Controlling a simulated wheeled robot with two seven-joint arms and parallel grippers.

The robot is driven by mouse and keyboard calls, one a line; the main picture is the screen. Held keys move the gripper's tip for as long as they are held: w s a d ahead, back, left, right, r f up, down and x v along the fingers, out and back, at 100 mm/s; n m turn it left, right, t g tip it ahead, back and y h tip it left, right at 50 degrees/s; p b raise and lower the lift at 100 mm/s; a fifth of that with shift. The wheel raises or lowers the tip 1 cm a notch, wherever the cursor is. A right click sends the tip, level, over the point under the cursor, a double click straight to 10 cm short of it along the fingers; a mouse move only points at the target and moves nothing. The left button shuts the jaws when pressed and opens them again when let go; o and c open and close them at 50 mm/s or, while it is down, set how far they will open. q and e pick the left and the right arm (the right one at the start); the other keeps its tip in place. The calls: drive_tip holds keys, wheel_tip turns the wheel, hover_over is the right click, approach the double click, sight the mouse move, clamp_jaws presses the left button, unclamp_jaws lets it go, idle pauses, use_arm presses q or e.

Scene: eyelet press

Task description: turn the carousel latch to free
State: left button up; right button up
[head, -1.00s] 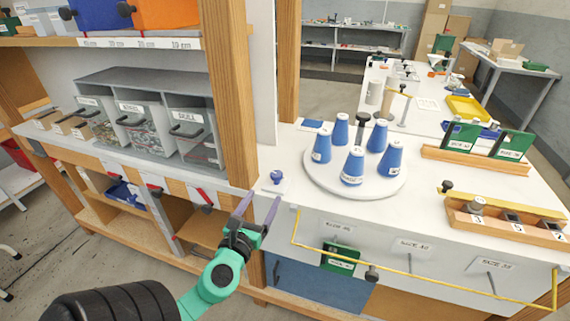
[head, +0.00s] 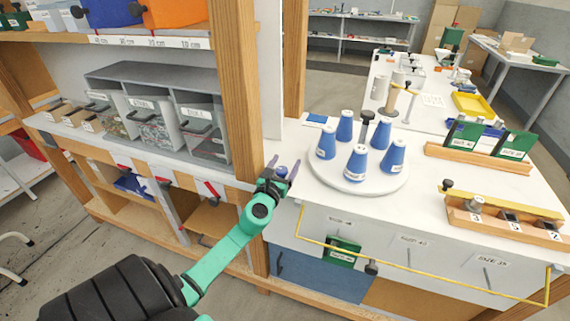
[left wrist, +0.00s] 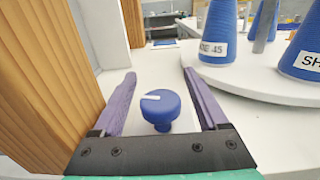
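The carousel latch is a blue round knob with a white line on top, on a small white plate; in the left wrist view the knob (left wrist: 160,107) stands between my left gripper's purple fingers. Its white line points to the left. My left gripper (left wrist: 158,90) is open, with a gap on both sides of the knob. In the head view my left gripper (head: 282,168) is at the table's front left corner and partly hides the knob. The round white carousel (head: 357,181) with several blue cones stands just right of it. My right gripper is out of view.
A wooden post (head: 236,95) stands close to the left of my left gripper. A yellow rail (head: 420,277) runs along the table's front. A wooden block with sockets (head: 505,222) lies at the right. Grey bins (head: 155,120) stand on the left shelf.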

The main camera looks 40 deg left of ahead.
use_arm(q)
clamp_jaws()
drive_tip(key=n+y+p, duration=0.1)
drive_tip(key=n+g+y+p, duration=0.1)
drive_tip(key=p, duration=0.1)
drive_tip(key=shift+s+a+r+y, duration=0.1)
drive_tip(key=shift+a+r+y, duration=0.05)
drive_tip(key=shift+r+y, duration=0.15)
drive_tip(key=shift+s+a+f+n+g+y, duration=0.15)
drive_tip(key=shift+f+n+g+y, duration=0.1)
drive_tip(key=shift+n+g+y, duration=0.45)
drive_tip(key=shift+o, duration=0.3)
unclamp_jaws()
